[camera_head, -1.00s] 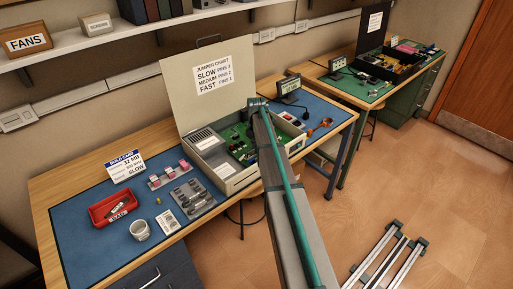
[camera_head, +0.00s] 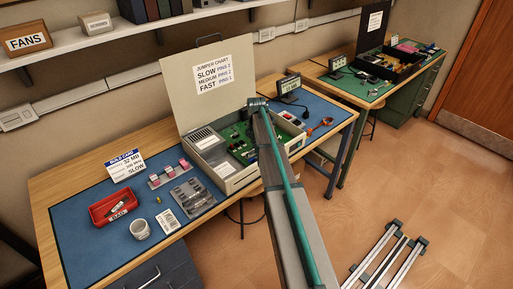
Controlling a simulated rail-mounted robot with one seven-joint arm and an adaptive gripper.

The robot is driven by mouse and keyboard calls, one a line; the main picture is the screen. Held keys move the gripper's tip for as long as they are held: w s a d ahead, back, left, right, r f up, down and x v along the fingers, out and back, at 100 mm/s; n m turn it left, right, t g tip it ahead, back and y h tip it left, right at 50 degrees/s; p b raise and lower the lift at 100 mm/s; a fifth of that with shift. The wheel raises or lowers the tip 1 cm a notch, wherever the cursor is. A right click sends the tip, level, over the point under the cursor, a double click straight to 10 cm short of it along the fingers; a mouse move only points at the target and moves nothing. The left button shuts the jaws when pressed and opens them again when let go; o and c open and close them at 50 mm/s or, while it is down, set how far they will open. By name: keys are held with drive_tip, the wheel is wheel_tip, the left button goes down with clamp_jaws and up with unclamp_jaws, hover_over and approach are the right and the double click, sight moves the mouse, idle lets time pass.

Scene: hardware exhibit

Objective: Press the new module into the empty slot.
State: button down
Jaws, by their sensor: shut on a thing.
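The open computer case (camera_head: 228,186) stands on the blue mat with its lid raised. A green circuit board (camera_head: 240,152) lies inside it. The slots on the board are too small to tell apart, and my arm covers the board's right part. My arm reaches up from the bottom of the picture, and its visible top end is over the case. My gripper is hidden behind the arm, so neither the jaws nor a module in them shows. A rack (camera_head: 155,184) with pink-topped pieces stands left of the case. The build card (camera_head: 125,166) reads 32 MB and SLOW.
The raised lid (camera_head: 190,110) stands behind the board. A red bin (camera_head: 104,212) marked BAD, a white mug (camera_head: 140,230), a grey tray (camera_head: 193,198) and a small white card (camera_head: 168,220) are on the left. A small display (camera_head: 288,84) stands behind, right of the case.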

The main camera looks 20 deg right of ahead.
idle(0.3)
drive_tip(key=c, duration=1.2)
unclamp_jaws()
drive_tip(key=shift+o, duration=0.2)
drive_tip(key=shift+o, duration=1.3)
drive_tip(key=shift+r+p, duration=0.4)
drive_tip(key=shift+r, duration=0.25)
drive_tip(key=shift+r+p, duration=1.35)
drive_tip(key=shift+r, duration=1.6)
drive_tip(key=shift+f, duration=0.1)
